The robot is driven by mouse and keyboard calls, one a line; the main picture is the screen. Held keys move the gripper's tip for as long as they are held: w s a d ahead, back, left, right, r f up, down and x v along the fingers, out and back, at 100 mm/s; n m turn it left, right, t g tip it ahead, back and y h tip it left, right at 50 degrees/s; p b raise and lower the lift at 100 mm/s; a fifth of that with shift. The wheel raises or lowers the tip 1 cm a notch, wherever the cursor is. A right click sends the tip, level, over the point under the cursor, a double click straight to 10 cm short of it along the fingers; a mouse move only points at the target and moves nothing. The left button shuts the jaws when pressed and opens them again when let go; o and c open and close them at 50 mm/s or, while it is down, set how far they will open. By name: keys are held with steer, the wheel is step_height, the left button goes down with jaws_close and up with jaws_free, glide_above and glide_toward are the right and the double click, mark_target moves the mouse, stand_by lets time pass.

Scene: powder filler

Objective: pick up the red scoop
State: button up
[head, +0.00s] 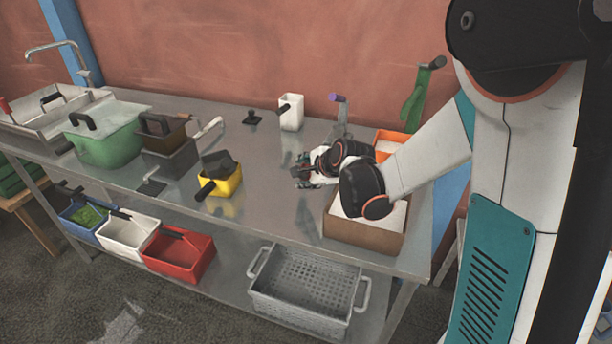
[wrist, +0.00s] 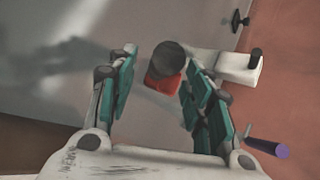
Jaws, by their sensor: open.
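The red scoop (wrist: 161,84), with a thick dark round handle (wrist: 168,58), shows in the wrist view on the grey metal table, between my two teal-padded fingers. My gripper (head: 303,174) is open, low over the middle of the table in the head view. Both fingers appear apart from the scoop, with the right finger nearer to it. I cannot tell the exact height gap. In the head view the scoop is hidden or not distinguishable behind my gripper.
A white scoop (head: 291,113) and a purple-ended tool (head: 338,98) stand beyond my gripper. A yellow container (head: 227,184) is to the left. A cardboard box (head: 362,238) lies under my forearm. The wall (head: 230,50) is close behind. Table between yellow container and gripper is clear.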

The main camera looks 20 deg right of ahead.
steer(key=b+x, duration=0.1)
steer(key=x, duration=0.3)
steer(key=shift+w+d+f+b, duration=0.1)
steer(key=shift+f+b, duration=0.1)
steer(key=shift+b, duration=0.15)
steer(key=shift+r, duration=0.1)
jaws_close()
step_height(320, 180, up, 20)
steer(key=p, duration=0.7)
